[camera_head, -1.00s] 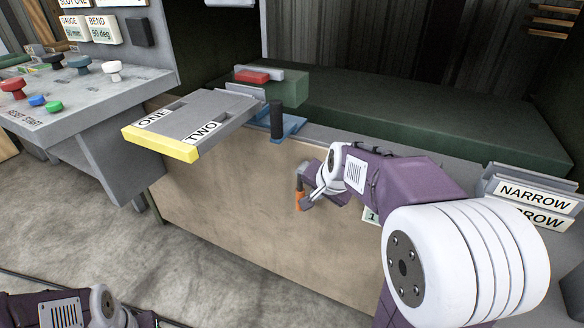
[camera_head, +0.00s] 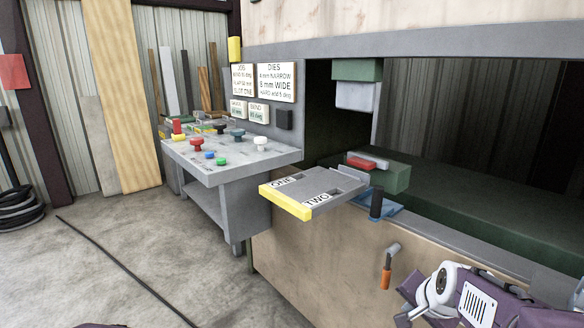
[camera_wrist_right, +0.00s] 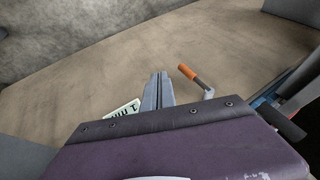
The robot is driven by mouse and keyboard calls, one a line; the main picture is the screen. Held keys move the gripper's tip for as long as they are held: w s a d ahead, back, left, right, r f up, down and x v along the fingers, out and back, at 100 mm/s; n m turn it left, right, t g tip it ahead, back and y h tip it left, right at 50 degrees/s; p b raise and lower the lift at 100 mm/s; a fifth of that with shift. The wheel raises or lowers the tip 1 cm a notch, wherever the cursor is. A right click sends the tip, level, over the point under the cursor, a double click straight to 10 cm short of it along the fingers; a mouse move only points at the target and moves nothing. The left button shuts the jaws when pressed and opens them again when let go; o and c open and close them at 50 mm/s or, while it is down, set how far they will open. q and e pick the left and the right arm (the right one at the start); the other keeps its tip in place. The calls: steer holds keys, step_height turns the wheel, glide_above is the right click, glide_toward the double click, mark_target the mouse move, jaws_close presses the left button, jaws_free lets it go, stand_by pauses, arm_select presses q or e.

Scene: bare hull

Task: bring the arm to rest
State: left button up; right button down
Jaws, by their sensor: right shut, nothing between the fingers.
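My right arm, purple and white, comes in at the lower right of the head view. Its gripper (camera_head: 404,317) is low, near the bottom edge, to the right of and below the orange-handled crank (camera_head: 386,276) on the machine's tan front panel. In the right wrist view the two grey fingers (camera_wrist_right: 157,90) lie together with nothing between them. The orange handle (camera_wrist_right: 189,72) shows to their right, apart from them. My left gripper is out of view.
A grey shelf with a yellow edge (camera_head: 285,202), labelled ONE and TWO, juts from the machine. A black upright handle (camera_head: 376,203) stands beside it. A control desk (camera_head: 232,160) with coloured knobs stands further left. The concrete floor (camera_head: 110,260) is mostly clear.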

steer(key=s+a+r+n+g+y+p, duration=0.1)
steer(key=s+a+r+n+g+p, duration=0.2)
steer(key=r+p, duration=0.6)
steer(key=s+a+r+n+p, duration=0.1)
steer(key=s+a+r+p, duration=0.35)
steer(key=p, duration=0.75)
steer(key=s+a+f+n+g+p, duration=0.1)
steer(key=s+f+n+g+p, duration=0.1)
steer(key=s+n, duration=0.4)
steer(key=shift+s+a+g+p, duration=0.15)
steer(key=shift+s+g+p, duration=0.15)
steer(key=shift+s+p, duration=0.55)
